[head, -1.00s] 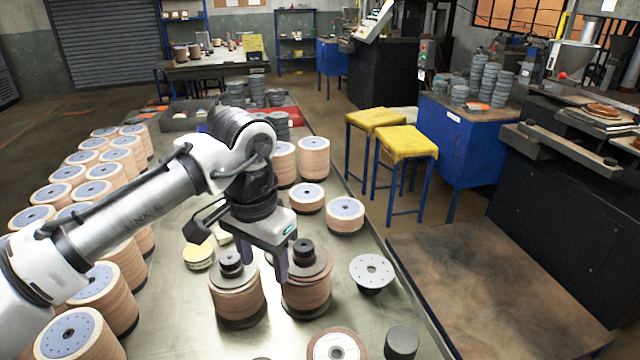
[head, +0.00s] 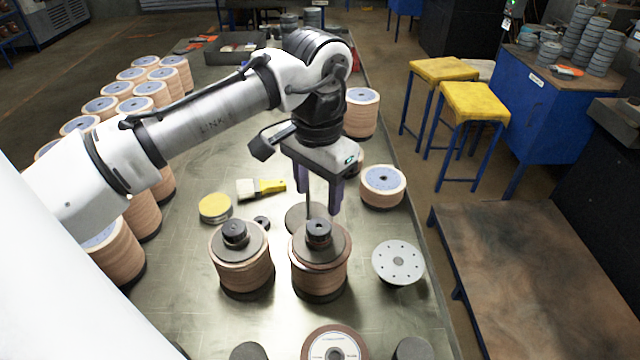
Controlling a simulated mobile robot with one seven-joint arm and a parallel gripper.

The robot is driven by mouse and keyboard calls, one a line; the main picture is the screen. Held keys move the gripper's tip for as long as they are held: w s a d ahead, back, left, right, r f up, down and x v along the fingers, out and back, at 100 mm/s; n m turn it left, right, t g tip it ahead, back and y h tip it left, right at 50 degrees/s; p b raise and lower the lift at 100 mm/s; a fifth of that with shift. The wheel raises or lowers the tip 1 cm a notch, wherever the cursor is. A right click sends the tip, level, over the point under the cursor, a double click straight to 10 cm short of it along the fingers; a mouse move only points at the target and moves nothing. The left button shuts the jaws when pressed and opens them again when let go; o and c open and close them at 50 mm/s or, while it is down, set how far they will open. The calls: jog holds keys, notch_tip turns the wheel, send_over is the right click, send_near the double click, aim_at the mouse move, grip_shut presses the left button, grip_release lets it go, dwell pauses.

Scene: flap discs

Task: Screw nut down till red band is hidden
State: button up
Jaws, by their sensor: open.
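Two stacks of tan flap discs stand at the front middle of the bench. The left stack (head: 241,268) carries a dark plate and a black nut (head: 235,233). The right stack (head: 319,275) carries a dark plate and a black nut (head: 318,231). I cannot make out a red band on either. My gripper (head: 319,205) points down with its fingers apart and nothing held. Its fingertips appear just above and behind the right nut, apart from it. A thin upright rod on a dark round base (head: 297,217) shows behind the right stack, partly hidden.
A pale holed disc (head: 398,262) lies right of the stacks. A yellow-handled brush (head: 262,187), a yellow-topped tin (head: 215,208) and a small black ring (head: 262,222) lie behind them. Many disc stacks line the left side. Another stack (head: 383,187) stands back right.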

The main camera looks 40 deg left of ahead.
jog(key=b, duration=0.4)
send_over(318, 228)
jog(key=shift+f, duration=2.25)
jog(key=shift+f+b, duration=0.55)
jog(key=shift+f, duration=1.2)
jog(key=shift+d, duration=0.1)
jog(key=n+p, duration=0.1)
jog(key=n, duration=0.2)
jog(key=shift+r, duration=0.15)
jog(key=n+p, duration=0.1)
jog(key=n, duration=0.4)
jog(key=n+p, duration=0.1)
jog(key=n, duration=0.4)
jog(key=shift+p, duration=0.35)
jog(key=shift+n, duration=1)
